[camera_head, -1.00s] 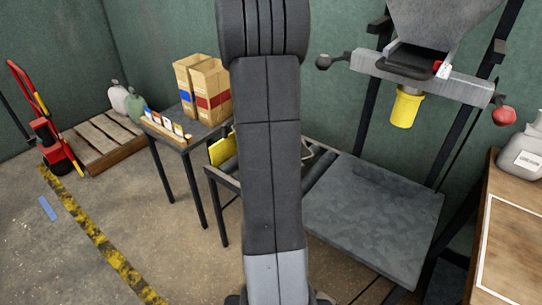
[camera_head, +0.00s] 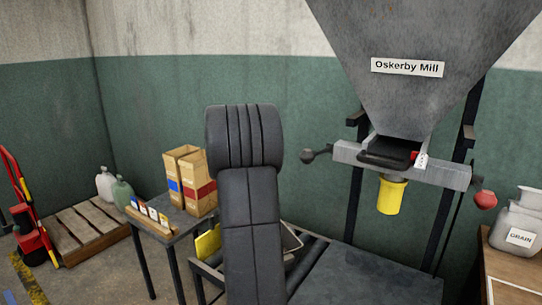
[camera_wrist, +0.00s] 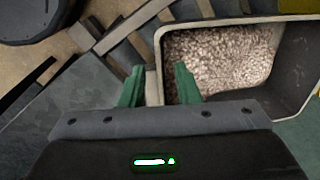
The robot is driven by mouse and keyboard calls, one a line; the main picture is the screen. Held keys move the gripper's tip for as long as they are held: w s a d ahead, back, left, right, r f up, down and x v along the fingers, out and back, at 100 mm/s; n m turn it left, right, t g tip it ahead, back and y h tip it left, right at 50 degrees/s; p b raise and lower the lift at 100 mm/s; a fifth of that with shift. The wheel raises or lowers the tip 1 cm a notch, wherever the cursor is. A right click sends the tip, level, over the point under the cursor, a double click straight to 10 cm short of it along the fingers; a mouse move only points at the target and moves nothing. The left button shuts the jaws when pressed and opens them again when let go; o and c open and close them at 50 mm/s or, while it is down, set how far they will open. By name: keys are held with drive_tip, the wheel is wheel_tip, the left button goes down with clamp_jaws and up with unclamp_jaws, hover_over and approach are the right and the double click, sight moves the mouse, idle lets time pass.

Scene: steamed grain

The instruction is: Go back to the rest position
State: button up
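In the head view my dark arm link (camera_head: 250,210) stands in the middle, and the gripper itself is out of view.
A mill hopper (camera_head: 420,40) with a yellow spout (camera_head: 391,195) hangs above a grey platform (camera_head: 375,275). A small table (camera_head: 185,222) with two cardboard boxes (camera_head: 200,182) is at left. Grain sacks (camera_head: 517,235) stand on a wooden bench at right. A pallet (camera_head: 85,230) and red hand truck (camera_head: 30,240) are far left.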

drive_tip(key=f, duration=0.5)
drive_tip(key=w+f+b, duration=0.1)
drive_tip(key=f, duration=0.2)
drive_tip(key=shift+a, duration=0.25)
drive_tip(key=shift+s+d, duration=0.15)
drive_tip(key=shift+d, duration=0.15)
drive_tip(key=shift+r, duration=0.1)
